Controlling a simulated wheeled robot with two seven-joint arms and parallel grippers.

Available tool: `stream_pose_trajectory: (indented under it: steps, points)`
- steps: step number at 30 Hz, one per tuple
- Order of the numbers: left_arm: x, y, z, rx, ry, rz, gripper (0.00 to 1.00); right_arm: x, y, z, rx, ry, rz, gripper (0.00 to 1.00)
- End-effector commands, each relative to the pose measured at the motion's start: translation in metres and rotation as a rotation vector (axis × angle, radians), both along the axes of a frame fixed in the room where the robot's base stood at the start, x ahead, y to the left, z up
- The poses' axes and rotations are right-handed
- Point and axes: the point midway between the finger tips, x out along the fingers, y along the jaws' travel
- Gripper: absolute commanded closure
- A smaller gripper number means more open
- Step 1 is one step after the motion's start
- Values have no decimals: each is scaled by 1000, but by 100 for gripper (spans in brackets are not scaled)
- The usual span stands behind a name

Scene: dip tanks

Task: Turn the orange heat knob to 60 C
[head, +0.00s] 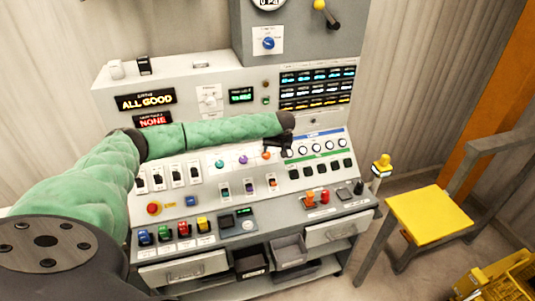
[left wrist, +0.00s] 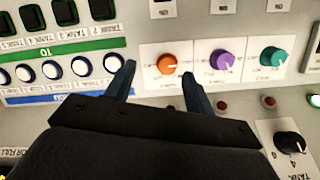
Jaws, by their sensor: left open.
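The orange heat knob (left wrist: 168,63) is a small round dial with a pale pointer line, on a white plate with markings too small to read. In the head view the orange knob (head: 266,155) sits right of the purple knob, just left of my gripper. My left gripper (head: 287,153) reaches over the panel from the left. In the left wrist view its two dark blue fingers (left wrist: 157,82) are apart, with the knob showing between and beyond the tips. The fingers do not appear to touch the knob. My right gripper is not in view.
A purple knob (left wrist: 229,66) and a teal knob (left wrist: 273,59) stand close beside the orange one. A row of white round buttons (left wrist: 50,69) lies on its other side. Below are switches (head: 249,187) and a red emergency button (head: 153,209). A yellow stool (head: 428,215) stands at right.

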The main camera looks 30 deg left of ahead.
Motion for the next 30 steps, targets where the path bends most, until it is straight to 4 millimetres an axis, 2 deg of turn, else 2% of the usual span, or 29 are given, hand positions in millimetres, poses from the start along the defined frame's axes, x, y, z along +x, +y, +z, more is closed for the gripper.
stream_pose_trajectory:
  steps: [3, 8, 13, 21, 30]
  points:
    - [5, 19, 10, 6, -10, 41, 46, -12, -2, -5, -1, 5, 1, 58]
    - [8, 27, 9, 5, -12, 57, 46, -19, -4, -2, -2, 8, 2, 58]
    - [13, 34, -9, 7, -11, 56, 46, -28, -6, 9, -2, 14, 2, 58]
    - [21, 45, -43, 6, -11, 55, 46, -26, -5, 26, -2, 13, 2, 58]
    - [25, 49, -59, 5, -13, 52, 46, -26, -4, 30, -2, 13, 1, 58]
